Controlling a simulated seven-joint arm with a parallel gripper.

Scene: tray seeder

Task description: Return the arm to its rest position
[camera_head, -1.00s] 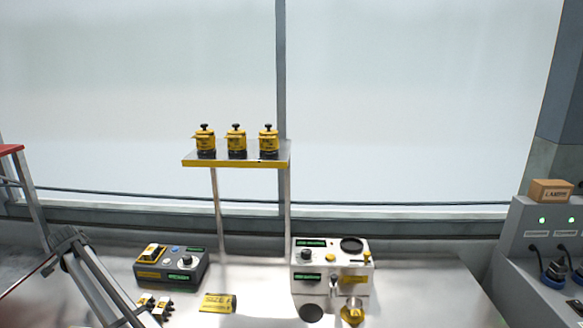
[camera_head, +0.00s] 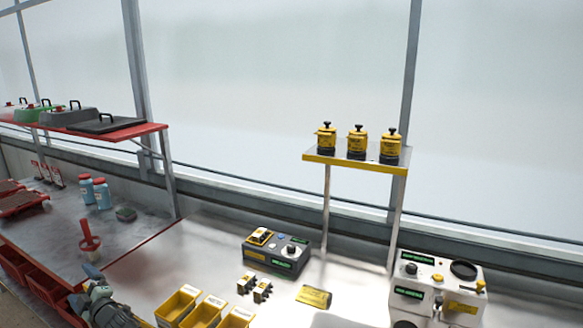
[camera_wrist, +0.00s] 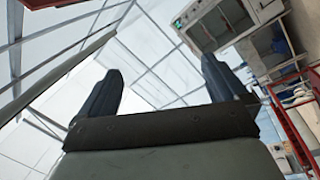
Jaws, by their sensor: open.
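My gripper (camera_wrist: 165,88) shows in the wrist view with its two dark fingers spread wide apart and nothing between them. Behind the fingers are the pale glazed roof and walls. In the head view, part of my arm (camera_head: 103,303) shows at the lower left, close to the front of the benches. The fingertips cannot be made out there. My arm appears clear of the things on the bench, but small gaps are hard to judge.
A yellow-edged shelf (camera_head: 345,164) carries three yellow canisters. Below are a dark control box (camera_head: 278,256), yellow bins (camera_head: 178,305) and a white machine (camera_head: 435,285). A red-edged rack (camera_head: 150,130) holds lidded trays on the left. Open bench (camera_head: 215,235) lies between.

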